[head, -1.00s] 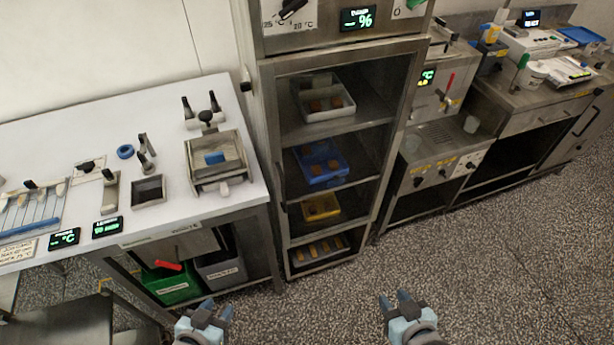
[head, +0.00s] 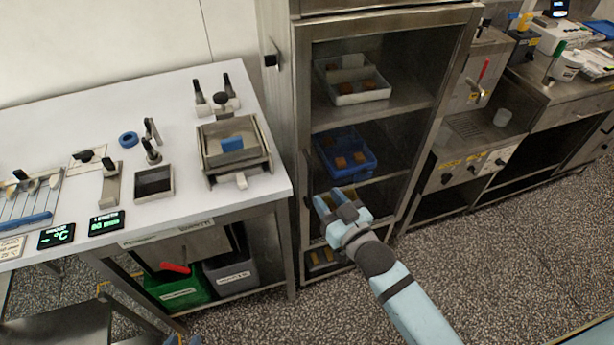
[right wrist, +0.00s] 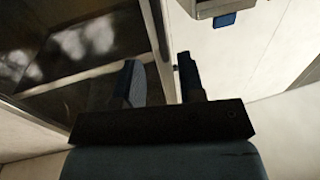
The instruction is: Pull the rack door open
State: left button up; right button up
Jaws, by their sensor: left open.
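The rack door (head: 437,120) is a tall steel-framed door with a see-through panel, and it looks shut. A thin dark upright handle (head: 306,180) is on its left side. My right gripper (head: 335,198) is in front of the lower left part of the door and hides part of it. In the right wrist view, my right gripper's fingers (right wrist: 158,66) are apart, with the door's edge strip showing between them; I cannot tell if they touch it. Only the fingertips of my left gripper (head: 182,341) show at the bottom edge.
Inside the rack are a white tray (head: 360,98) and a blue tray (head: 330,160). A white worktable (head: 80,130) with tools stands to the left, with a green bin (head: 178,292) under it. Steel machines (head: 465,160) stand to the right. Speckled floor is clear in front.

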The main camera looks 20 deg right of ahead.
aim_at(311, 179)
jog(key=x, duration=0.8)
jog(key=shift+c, duration=0.2)
grip_shut()
